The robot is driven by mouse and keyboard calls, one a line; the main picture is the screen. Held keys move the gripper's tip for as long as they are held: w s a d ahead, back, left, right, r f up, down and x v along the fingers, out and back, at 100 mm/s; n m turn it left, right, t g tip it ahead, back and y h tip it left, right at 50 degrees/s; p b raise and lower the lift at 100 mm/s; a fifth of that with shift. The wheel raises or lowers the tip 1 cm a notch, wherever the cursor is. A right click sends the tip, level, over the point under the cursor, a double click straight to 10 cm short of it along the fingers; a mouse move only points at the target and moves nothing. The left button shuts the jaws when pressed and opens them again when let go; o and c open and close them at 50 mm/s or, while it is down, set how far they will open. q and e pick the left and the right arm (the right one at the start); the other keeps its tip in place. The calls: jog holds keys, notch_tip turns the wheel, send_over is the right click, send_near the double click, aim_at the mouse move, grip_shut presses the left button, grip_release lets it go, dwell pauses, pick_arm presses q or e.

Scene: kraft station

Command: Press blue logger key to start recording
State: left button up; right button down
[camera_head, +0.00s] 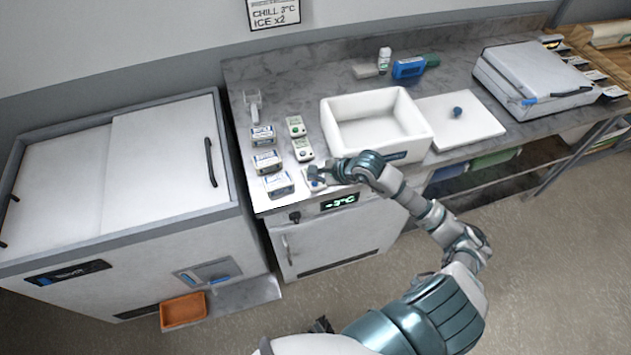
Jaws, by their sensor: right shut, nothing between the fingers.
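Three small white loggers stand in a column on the grey counter: a far one (295,126) with a green mark, a middle one (302,149) with a dark round key, and a near one (308,186) at the front edge. My right gripper (318,174) is shut and empty, with its fingertips at the near logger. The gripper hides much of that logger, so I cannot see its key or its colour. I cannot tell whether the fingertips touch it. My left gripper is not in view.
Several white-and-blue boxes (267,161) stand left of the loggers. An open white bin (372,98) stands close on the right, with its lid (462,125) beside it. A chest freezer (110,170) stands left, and a cold display (340,202) sits below the counter edge.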

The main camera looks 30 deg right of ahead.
aim_at(314, 186)
jog(key=r, duration=0.1)
jog(key=r+p, duration=0.2)
jog(key=r, duration=0.1)
jog(key=shift+a, duration=0.35)
jog(key=shift+d+r, duration=0.1)
jog(key=shift+r, duration=0.5)
jog(key=shift+d+f, duration=0.1)
